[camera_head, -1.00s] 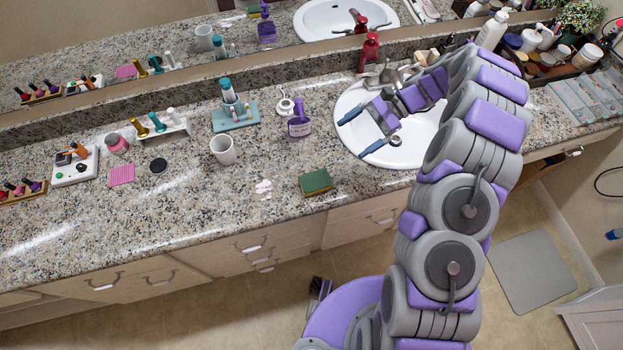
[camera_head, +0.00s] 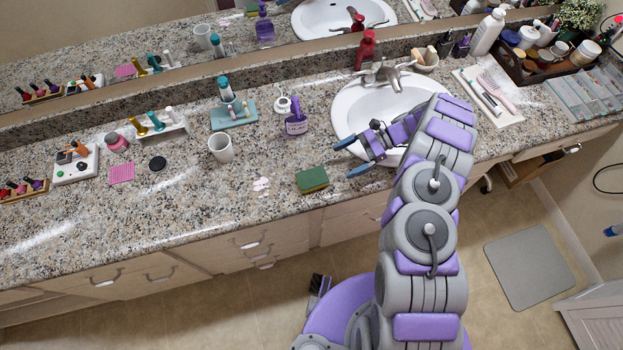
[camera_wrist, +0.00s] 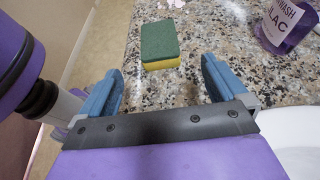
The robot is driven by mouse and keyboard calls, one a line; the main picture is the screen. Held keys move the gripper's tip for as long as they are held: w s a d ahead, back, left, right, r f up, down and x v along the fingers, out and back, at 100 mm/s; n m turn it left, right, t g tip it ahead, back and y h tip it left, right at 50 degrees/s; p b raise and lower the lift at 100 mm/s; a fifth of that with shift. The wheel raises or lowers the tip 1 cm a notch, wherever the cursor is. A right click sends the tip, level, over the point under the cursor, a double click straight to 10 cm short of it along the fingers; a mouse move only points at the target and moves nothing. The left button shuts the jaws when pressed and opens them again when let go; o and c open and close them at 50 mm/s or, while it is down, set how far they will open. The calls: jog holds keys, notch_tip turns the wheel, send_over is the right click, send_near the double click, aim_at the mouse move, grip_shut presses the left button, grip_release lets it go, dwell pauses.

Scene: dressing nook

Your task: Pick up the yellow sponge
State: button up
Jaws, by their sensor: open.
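The yellow sponge (camera_head: 312,180) has a green top layer and lies flat near the front edge of the granite counter. It also shows in the wrist view (camera_wrist: 160,45), beyond the fingertips and roughly centred between them, with its yellow side below the green face. My gripper (camera_head: 349,158) is open and empty, to the right of the sponge near the sink's left rim. In the wrist view my gripper's two blue fingers (camera_wrist: 160,72) are spread apart, with bare counter between them. The sponge is not touched by either finger.
The sink (camera_head: 345,112) lies under and behind my gripper. A purple bottle (camera_head: 296,122) stands behind the sponge, with a white cup (camera_head: 221,149) to the left. Pale pinkish-white bits (camera_head: 261,185) lie left of the sponge. The counter right around the sponge is clear.

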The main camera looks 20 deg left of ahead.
aim_at(316, 176)
jog(key=b+x, duration=0.1)
jog(key=x, duration=0.6)
jog(key=shift+a+f, duration=0.1)
jog(key=shift+a, duration=0.05)
jog(key=shift+s+a+f, duration=0.15)
jog(key=shift+s+a, duration=0.1)
jog(key=shift+a, duration=0.25)
jog(key=shift+s+a+f+b, duration=0.25)
jog(key=shift+s+b, duration=0.2)
jog(key=shift+b, duration=0.05)
jog(key=b+x, duration=0.1)
jog(key=x, duration=0.2)
jog(key=shift+s+d, duration=0.15)
jog(key=shift+d, duration=0.05)
jog(key=shift+a+f, duration=0.1)
jog(key=shift+a, duration=0.45)
jog(key=shift+c, duration=0.8)
jog(key=shift+d, duration=0.35)
jog(key=c, duration=0.6)
jog(key=shift+c, duration=1.4)
jog(key=shift+a, duration=0.2)
